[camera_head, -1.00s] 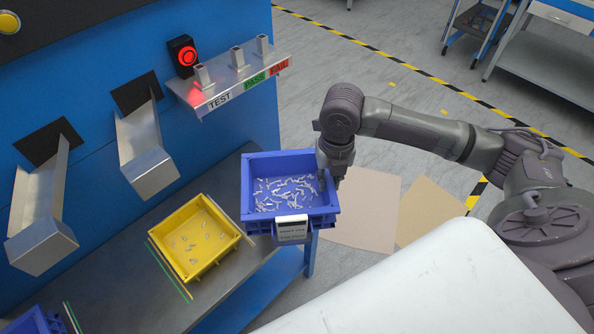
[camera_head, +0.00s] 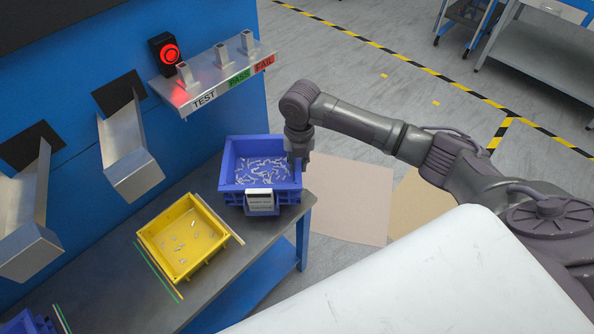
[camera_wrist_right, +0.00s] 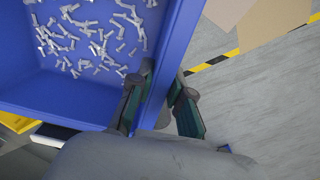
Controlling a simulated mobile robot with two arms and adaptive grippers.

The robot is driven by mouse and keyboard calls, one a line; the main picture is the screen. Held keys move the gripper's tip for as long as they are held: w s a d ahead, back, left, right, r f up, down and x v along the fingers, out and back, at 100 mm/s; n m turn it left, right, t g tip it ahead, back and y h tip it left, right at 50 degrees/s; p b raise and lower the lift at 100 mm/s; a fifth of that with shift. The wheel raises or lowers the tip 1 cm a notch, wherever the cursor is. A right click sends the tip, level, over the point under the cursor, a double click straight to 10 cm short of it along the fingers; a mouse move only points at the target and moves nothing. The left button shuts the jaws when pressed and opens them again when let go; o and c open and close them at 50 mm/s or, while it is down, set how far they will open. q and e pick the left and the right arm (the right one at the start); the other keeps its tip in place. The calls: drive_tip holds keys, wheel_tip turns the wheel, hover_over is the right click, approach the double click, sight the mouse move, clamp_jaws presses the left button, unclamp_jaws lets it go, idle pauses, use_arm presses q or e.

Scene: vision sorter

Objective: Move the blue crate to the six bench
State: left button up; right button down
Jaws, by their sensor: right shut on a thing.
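The blue crate (camera_head: 262,172) holds many small light metal parts and has a label on its front. It is at the right end of the grey bench (camera_head: 215,262) in the head view; I cannot tell whether it touches the bench top. My right gripper (camera_head: 300,158) is at the crate's right wall. In the right wrist view the fingers of the right gripper (camera_wrist_right: 160,108) straddle the blue crate's wall (camera_wrist_right: 172,60) and are shut on it. My left gripper is not in view. No bench marked six can be made out.
A yellow crate (camera_head: 183,240) with a few parts sits left of the blue crate. Another blue crate (camera_head: 28,324) is cut off at the lower left. Metal chutes (camera_head: 128,160) and a TEST/PASS/FAIL shelf (camera_head: 215,80) stick out above. Open floor lies right; a grey workbench (camera_head: 545,55) stands at the back right.

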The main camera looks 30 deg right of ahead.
drive_tip(key=shift+f, duration=1.6)
drive_tip(key=shift+w+f, duration=0.1)
drive_tip(key=shift+f, duration=0.3)
drive_tip(key=shift+f, duration=0.15)
drive_tip(key=c, duration=1.1)
unclamp_jaws()
wheel_tip(320, 180, up, 12)
drive_tip(key=shift+d+r, duration=0.1)
drive_tip(key=shift+r, duration=0.05)
